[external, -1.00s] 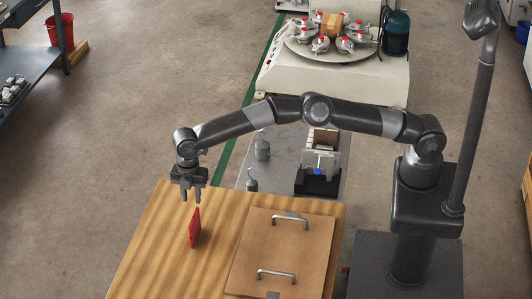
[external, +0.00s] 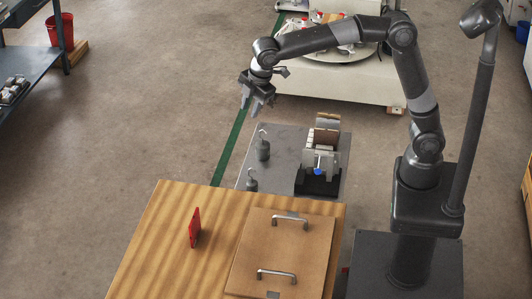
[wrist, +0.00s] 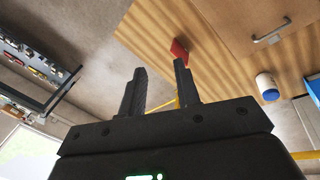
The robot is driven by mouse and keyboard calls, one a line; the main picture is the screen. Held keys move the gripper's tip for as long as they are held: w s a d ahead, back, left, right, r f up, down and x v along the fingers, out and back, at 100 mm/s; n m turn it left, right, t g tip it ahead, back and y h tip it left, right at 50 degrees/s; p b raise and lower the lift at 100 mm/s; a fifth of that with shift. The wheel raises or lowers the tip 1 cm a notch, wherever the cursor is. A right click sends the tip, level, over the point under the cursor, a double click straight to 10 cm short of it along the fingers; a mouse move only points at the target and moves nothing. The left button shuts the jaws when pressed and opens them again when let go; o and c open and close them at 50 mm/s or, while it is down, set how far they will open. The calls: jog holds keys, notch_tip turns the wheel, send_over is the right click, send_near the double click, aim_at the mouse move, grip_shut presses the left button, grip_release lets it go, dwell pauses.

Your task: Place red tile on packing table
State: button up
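The red tile (external: 195,228) stands on edge on the striped wooden table (external: 165,255), left of the brown board with two handles. It also shows in the wrist view (wrist: 179,50), beyond my fingertips. My gripper (external: 257,106) is raised in the air behind and above the table's far edge, well apart from the tile. In the wrist view my gripper (wrist: 160,82) has its two fingers spread with nothing between them.
The brown board (external: 280,255) with metal handles covers the table's right side. Behind it, a grey table holds two hooked weights (external: 262,148) and a black-based fixture (external: 318,180). The wooden table's left part is clear around the tile.

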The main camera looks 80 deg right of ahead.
jog(key=s+d+r+m+t, duration=0.1)
jog(key=s+d+r+m, duration=0.15)
jog(key=s+d, duration=0.5)
jog(key=s+d+r+m, duration=0.1)
jog(key=s+d+m, duration=0.25)
jog(key=s, duration=0.65)
jog(key=s+d+f+m, duration=0.2)
jog(key=s+d+f, duration=0.1)
jog(key=s, duration=0.4)
jog(key=s+d+f+m+t, duration=0.1)
jog(key=s+d+f+m, duration=0.2)
jog(key=s, duration=0.5)
jog(key=shift+d+f+t+y, duration=0.2)
jog(key=shift+f+t+y, duration=0.15)
jog(key=shift+f, duration=0.25)
jog(key=shift+o, duration=0.5)
